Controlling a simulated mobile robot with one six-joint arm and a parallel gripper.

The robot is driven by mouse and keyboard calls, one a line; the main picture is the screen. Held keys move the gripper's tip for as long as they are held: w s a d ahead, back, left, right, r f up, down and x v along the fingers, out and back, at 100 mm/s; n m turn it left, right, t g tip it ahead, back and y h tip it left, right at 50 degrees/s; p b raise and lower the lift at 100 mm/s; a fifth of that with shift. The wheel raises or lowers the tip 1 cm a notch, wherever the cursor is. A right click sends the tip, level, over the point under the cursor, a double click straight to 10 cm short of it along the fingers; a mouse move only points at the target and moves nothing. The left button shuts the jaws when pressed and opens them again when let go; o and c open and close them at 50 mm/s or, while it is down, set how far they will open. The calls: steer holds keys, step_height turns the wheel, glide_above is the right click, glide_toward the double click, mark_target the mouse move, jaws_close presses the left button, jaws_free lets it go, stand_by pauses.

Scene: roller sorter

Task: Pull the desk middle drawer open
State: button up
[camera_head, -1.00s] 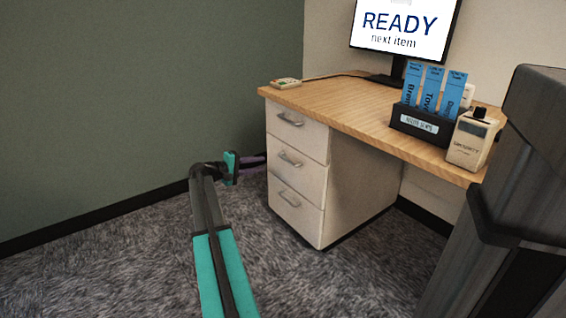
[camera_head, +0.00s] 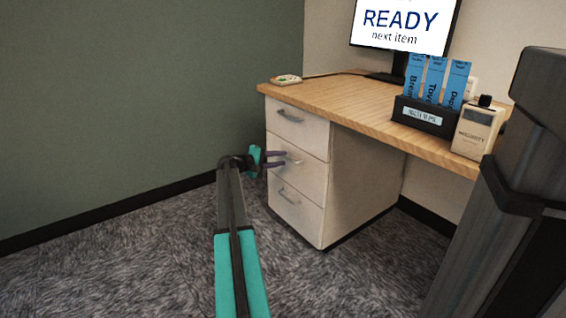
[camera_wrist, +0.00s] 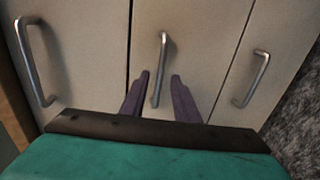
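The desk's drawer unit (camera_head: 340,190) has three pale drawers, each with a metal bar handle, and all look shut. The middle drawer (camera_head: 310,172) is partly covered by my gripper (camera_head: 284,160) in the head view. In the wrist view, the middle drawer's handle (camera_wrist: 161,70) stands between the two purple fingers of my gripper (camera_wrist: 160,88). The fingers are apart, one on each side of the handle's lower end. Whether they touch it cannot be told.
The top handle (camera_head: 291,116) and bottom handle (camera_head: 289,196) lie above and below. On the desktop (camera_head: 340,105) are a monitor (camera_head: 405,25), a black holder with blue cards (camera_head: 425,117) and a beige device (camera_head: 478,130). Carpet in front is clear.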

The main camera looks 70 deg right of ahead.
steer(key=shift+x, duration=1)
steer(key=shift+c, duration=0.4)
jaws_close()
steer(key=shift+d, duration=0.15)
steer(key=shift+s, duration=0.1)
